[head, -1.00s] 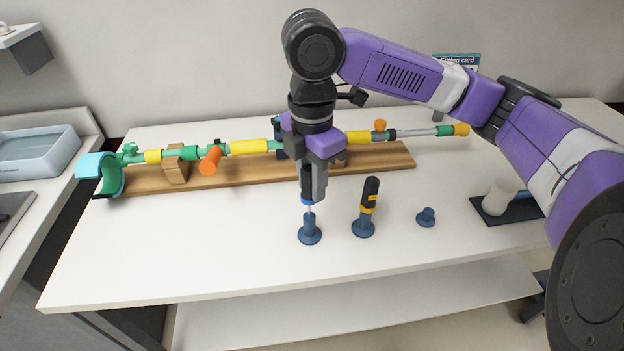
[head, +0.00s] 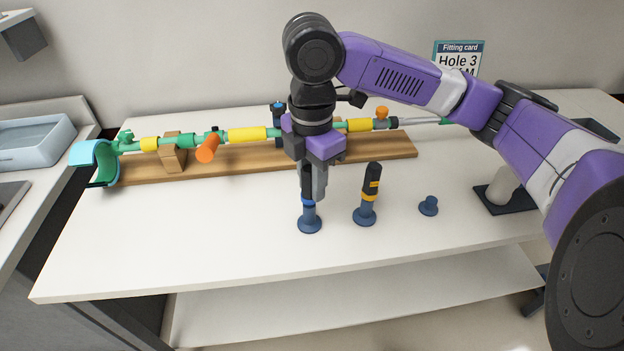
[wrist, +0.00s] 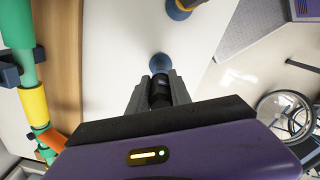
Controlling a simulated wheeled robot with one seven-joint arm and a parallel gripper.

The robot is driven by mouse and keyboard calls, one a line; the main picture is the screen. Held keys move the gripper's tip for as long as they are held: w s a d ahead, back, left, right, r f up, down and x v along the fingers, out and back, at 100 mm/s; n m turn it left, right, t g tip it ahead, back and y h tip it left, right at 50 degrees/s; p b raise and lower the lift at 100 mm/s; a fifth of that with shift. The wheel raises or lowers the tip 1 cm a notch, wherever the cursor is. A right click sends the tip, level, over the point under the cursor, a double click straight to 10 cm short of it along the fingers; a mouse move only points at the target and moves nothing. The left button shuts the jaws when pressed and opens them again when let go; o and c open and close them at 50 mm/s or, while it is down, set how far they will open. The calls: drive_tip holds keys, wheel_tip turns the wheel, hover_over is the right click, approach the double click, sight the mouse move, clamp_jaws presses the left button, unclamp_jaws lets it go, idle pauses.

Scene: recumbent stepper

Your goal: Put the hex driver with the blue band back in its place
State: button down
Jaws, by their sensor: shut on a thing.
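My gripper (head: 313,190) is shut on the black handle of the hex driver with the blue band (head: 308,201). The driver is upright, its blue band just above the left blue holder (head: 310,223). Its shaft no longer shows and appears to be inside the holder; whether the handle touches the rim I cannot tell. In the wrist view the dark handle (wrist: 160,91) is between the fingers, with the blue holder (wrist: 159,62) beyond it.
A driver with a yellow band (head: 371,185) stands in another blue holder (head: 364,216) to the right. An empty-looking small blue holder (head: 429,206) is further right. Behind is a wooden board (head: 240,164) with a green and yellow tube assembly (head: 247,134). The table front is clear.

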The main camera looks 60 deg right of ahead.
drive_tip(key=shift+f, duration=0.4)
drive_tip(key=c, duration=1.1)
unclamp_jaws()
wheel_tip(320, 180, up, 8)
drive_tip(key=shift+f, duration=0.15)
drive_tip(key=shift+s, duration=0.1)
